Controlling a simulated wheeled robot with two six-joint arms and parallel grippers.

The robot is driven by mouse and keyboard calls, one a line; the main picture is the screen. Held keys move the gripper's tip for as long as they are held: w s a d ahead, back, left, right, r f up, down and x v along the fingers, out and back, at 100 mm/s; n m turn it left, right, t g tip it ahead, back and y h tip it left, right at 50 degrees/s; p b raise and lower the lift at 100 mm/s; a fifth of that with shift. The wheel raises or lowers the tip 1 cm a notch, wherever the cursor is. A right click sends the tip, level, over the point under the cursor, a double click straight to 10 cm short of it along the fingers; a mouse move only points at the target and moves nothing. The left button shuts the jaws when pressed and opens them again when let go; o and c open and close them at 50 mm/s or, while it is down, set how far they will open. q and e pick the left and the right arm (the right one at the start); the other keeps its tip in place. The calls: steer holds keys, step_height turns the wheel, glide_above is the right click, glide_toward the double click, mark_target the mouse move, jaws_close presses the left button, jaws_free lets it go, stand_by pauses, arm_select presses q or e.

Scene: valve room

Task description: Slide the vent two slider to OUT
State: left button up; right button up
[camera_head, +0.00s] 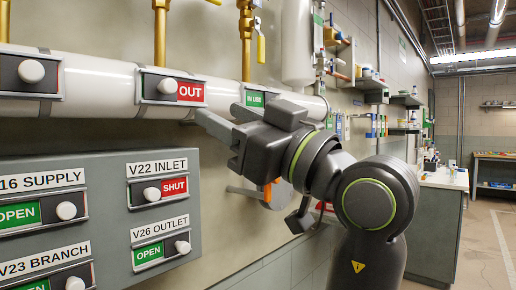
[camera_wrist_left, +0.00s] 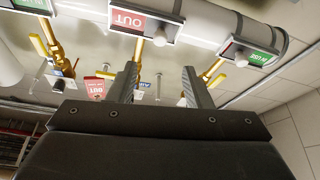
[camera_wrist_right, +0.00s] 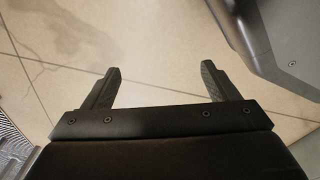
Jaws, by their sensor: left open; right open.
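Sliders sit in a row on the white pipe. One has a white knob (camera_head: 167,86) at its left and a red OUT plate (camera_head: 190,91) at its right. A green-plated slider (camera_head: 255,99) to its right is partly hidden by my left gripper. Another white knob (camera_head: 31,71) shows farther left. I read no vent two label. My left gripper (camera_head: 218,118) is open, in front of the pipe, just right of and below the OUT plate. Its wrist view shows an upside-down red OUT plate (camera_wrist_left: 127,20) and a green plate (camera_wrist_left: 262,57). My right gripper (camera_wrist_right: 158,88) is open and empty above the floor.
A grey panel (camera_head: 110,165) with several labelled sliders is at the lower left, below the pipe. Brass pipes (camera_head: 160,35) rise above the sliders. A white-topped cabinet (camera_head: 437,210) stands at the right. Floor (camera_head: 485,240) is free at far right.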

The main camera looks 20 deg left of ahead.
arm_select(q)
steer(key=shift+b+v, duration=2.35)
steer(key=shift+b, duration=0.55)
arm_select(e)
steer(key=w+a+r, duration=0.1)
steer(key=w+r, duration=0.1)
steer(key=r, duration=0.4)
steer(key=w+a+r+y, duration=0.1)
steer(key=w+a+r, duration=0.1)
steer(key=r, duration=0.4)
steer(key=shift+w+a+m, duration=0.2)
steer(key=shift+w+m, duration=0.2)
steer(key=shift+w, duration=0.45)
